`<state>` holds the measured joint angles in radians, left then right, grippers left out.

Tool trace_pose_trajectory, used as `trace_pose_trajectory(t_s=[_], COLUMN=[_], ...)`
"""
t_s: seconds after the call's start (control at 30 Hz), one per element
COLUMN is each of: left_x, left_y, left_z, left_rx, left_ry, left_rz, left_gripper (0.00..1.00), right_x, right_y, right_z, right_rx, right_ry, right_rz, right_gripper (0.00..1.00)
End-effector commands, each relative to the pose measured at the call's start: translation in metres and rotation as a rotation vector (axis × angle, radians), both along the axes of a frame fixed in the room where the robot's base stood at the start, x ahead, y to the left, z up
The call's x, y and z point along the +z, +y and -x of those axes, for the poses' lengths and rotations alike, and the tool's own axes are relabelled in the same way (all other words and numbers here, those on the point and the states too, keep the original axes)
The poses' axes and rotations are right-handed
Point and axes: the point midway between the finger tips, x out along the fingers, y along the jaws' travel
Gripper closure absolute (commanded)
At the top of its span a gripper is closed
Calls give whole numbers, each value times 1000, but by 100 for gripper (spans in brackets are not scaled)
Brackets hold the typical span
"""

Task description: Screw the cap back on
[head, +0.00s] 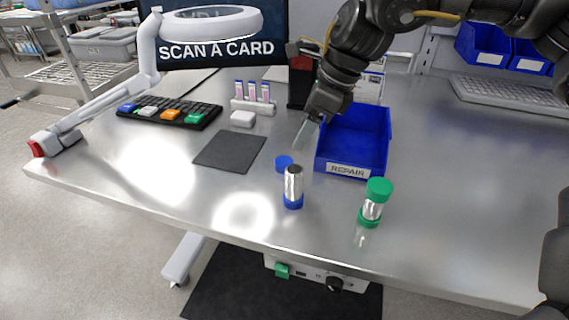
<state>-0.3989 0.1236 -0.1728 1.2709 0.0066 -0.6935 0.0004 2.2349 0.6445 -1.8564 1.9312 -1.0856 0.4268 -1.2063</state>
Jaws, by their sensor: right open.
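A blue cap (284,163) lies on the metal table. Just in front of it stands an upright silver cylinder with a blue base (293,187), its dark top uncovered. To the right is a similar silver cylinder with a green cap and green base (373,203), slightly tilted in view. My right gripper (304,132) is open and empty, pointing down above and behind the blue cap, by the left side of the blue bin. My left gripper is not in view.
A blue bin labelled REPAIR (348,170) stands right of my right gripper. The table's right front is clear.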

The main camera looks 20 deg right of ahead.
Motion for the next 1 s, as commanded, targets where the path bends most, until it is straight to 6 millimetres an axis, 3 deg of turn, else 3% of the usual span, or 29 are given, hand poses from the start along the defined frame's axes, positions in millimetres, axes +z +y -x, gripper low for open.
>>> trace_pose_trajectory(t_s=[0.23,0.73,1.0], left_x=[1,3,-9], left_y=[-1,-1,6], left_z=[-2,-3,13], left_rx=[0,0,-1], left_ry=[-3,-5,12], left_rz=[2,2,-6], left_gripper=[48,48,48], right_x=[-35,-46,-79], right_y=[12,17,30], right_z=[-7,-10,-21], right_rx=[0,0,0], right_ry=[5,3,4], right_rz=[2,1,2], right_gripper=[36,36,36])
